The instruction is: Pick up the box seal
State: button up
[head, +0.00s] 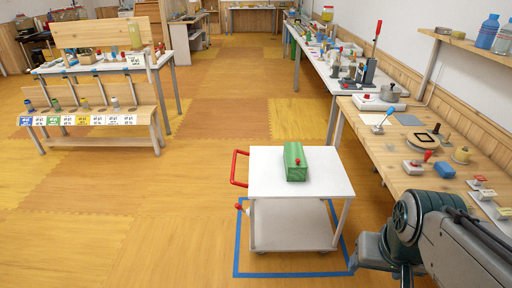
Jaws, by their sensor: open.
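A green box (295,163) stands on the white top of a small cart (262,184), a little right of the middle of the head view. A small red piece (297,162) shows on the box; it may be the box seal, but it is too small to tell its shape. Nothing touches the box. My arm shows at the lower right, beside the cart and the wooden bench. I cannot make out any gripper fingers in this view.
The cart has a red handle (237,169) on its left and stands within a blue floor outline (237,250). A wooden bench (392,153) with tools and small items runs along the right. A tiered stand (95,95) is at the left. The floor between is clear.

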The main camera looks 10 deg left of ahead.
aim_at(479, 178)
jog(key=z, duration=0.05)
jog(key=i, duration=1.85)
jog(key=z, duration=1.95)
